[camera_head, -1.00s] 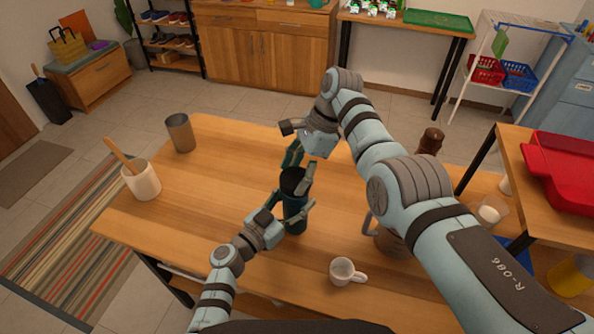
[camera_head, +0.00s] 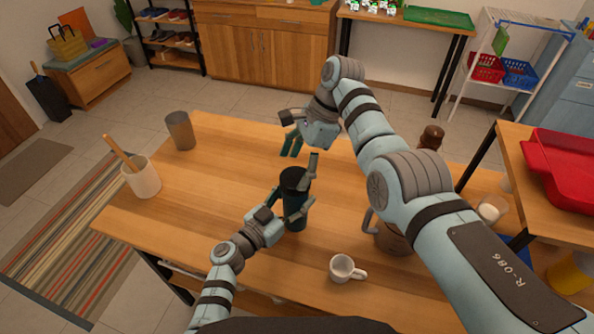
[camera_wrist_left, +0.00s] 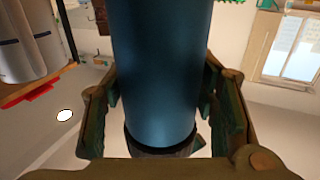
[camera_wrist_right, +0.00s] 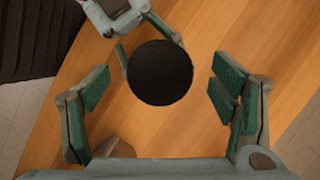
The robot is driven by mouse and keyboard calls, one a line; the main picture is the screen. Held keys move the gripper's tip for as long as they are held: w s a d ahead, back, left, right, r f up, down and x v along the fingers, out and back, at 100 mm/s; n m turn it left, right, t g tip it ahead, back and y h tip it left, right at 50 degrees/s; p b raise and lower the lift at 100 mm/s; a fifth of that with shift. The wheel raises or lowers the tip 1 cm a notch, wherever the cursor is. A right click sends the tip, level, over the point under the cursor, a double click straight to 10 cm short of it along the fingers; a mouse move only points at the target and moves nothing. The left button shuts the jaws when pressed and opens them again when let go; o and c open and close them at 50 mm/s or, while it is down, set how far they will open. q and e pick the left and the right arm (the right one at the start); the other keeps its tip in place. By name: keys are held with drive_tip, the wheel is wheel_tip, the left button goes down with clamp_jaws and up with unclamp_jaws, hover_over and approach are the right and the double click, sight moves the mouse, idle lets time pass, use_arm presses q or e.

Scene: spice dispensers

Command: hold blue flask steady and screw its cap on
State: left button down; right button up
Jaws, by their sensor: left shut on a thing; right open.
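The blue flask (camera_head: 295,214) stands upright on the wooden table; its smooth blue side fills the middle of the left wrist view (camera_wrist_left: 160,70). Its black cap (camera_head: 294,179) is on top and shows as a dark disc in the right wrist view (camera_wrist_right: 160,72). How tightly it is seated I cannot tell. My left gripper (camera_head: 290,205) is shut around the flask's body from the near left side. My right gripper (camera_head: 301,154) is open and empty above the cap, apart from it, with its fingers (camera_wrist_right: 155,98) spread wide.
A white mug (camera_head: 343,269) stands near the front, and a brown jug (camera_head: 394,238) is under my right arm. A metal cup (camera_head: 180,131) and a white crock (camera_head: 142,178) with a wooden utensil stand at the left. The table left of the flask is clear.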

drive_tip(key=shift+r, duration=1.1)
drive_tip(key=shift+c, duration=0.4)
